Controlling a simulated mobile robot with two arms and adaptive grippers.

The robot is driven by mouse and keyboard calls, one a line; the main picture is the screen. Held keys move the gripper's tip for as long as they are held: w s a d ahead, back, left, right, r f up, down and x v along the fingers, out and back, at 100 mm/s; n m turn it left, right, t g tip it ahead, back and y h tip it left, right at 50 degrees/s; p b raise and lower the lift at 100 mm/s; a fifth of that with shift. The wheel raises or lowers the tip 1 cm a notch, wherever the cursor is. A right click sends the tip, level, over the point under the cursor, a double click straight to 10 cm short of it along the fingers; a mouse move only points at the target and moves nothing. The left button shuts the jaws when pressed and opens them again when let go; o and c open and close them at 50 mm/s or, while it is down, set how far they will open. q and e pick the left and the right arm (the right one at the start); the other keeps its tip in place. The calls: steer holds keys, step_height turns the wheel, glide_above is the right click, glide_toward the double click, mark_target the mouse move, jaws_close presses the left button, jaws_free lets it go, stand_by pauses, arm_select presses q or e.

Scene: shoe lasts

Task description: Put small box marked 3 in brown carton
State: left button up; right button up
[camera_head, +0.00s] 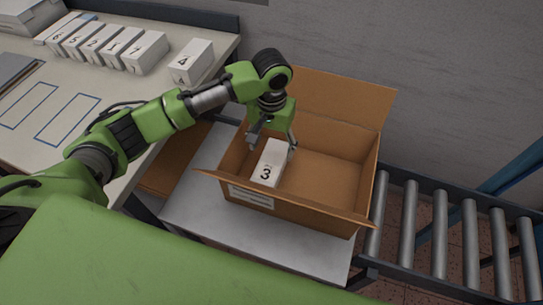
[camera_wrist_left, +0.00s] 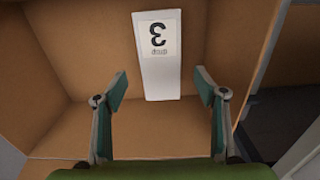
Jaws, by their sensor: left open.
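The small white box marked 3 (camera_head: 269,164) is inside the brown carton (camera_head: 333,178), near its left wall. My left gripper (camera_head: 270,143) is in the carton's opening, at the far end of the box. In the left wrist view the box (camera_wrist_left: 159,65) lies ahead of the open fingertips of my left gripper (camera_wrist_left: 161,88), with clear gaps on both sides. The carton's inner wall (camera_wrist_left: 225,40) surrounds it there. The carton's flaps are open. The underside of the box is hidden. My right gripper is not in view.
Several numbered white boxes (camera_head: 103,43) stand in a row on the table at the upper left, with box 4 (camera_head: 191,62) apart from them. Blue outlined rectangles (camera_head: 66,118) mark the table. The carton rests on a grey surface (camera_head: 200,205) beside a roller conveyor (camera_head: 440,230).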

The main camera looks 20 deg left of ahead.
mark_target(272, 161)
arm_select(q)
step_height(272, 161, up, 5)
steer(key=shift+r, duration=0.1)
